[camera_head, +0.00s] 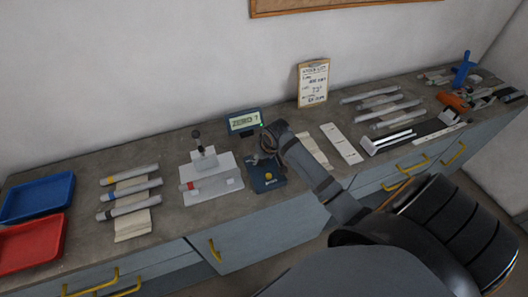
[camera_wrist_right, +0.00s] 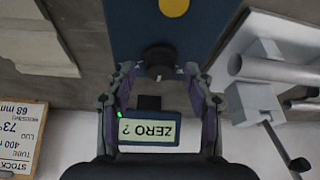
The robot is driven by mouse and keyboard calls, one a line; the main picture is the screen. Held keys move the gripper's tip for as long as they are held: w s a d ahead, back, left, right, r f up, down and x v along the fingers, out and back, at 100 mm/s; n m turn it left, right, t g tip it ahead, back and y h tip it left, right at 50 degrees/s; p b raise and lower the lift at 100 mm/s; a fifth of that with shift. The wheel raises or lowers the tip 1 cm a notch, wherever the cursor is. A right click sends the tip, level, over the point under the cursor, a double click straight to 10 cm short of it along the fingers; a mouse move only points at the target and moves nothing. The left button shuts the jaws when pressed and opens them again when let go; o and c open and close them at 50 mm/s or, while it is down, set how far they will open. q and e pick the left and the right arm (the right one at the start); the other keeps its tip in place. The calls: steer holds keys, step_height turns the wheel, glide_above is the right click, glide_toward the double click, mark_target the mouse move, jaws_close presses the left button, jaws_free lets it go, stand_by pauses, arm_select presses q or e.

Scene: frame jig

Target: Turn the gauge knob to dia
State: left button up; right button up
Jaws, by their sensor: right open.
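The gauge is a dark blue box (camera_head: 268,184) on the bench with a yellow round button (camera_wrist_right: 174,6). Its display (camera_head: 244,122) reads "ZERO ?" and shows upside down in the right wrist view (camera_wrist_right: 148,131). A green light glows beside the display. The black knob (camera_wrist_right: 157,58) stands on the blue box. My right gripper (camera_wrist_right: 158,70) is open, with one fingertip on each side of the knob; I cannot tell whether they touch it. In the head view my right gripper (camera_head: 258,157) is over the gauge and hides the knob. My left gripper is not in view.
A white fixture (camera_head: 222,161) holding a grey tube stands close left of the gauge, with a ball-tipped lever. Several tubes (camera_head: 130,187) and blue and red trays (camera_head: 36,197) lie further left. A stock card (camera_head: 313,83) leans on the wall. More tubes (camera_head: 380,104) lie right.

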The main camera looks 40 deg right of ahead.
steer(key=v, duration=1.1)
steer(key=shift+r, duration=0.3)
steer(key=shift+s, duration=0.15)
steer(key=s+a+f+n, duration=0.1)
steer(key=s+a+f, duration=0.3)
steer(key=s, duration=0.4)
steer(key=s+a+f+n, duration=0.1)
steer(key=s+a+f, duration=0.25)
steer(key=s, duration=0.45)
step_height(320, 180, down, 30)
steer(key=d+g+b, duration=0.2)
steer(key=d+b, duration=0.1)
steer(key=b, duration=0.2)
steer(key=s+f+g+b, duration=0.1)
steer(key=s+f+b, duration=0.2)
steer(key=s+f, duration=1.7)
steer(key=shift+d+f, duration=0.5)
steer(key=shift+f, duration=0.5)
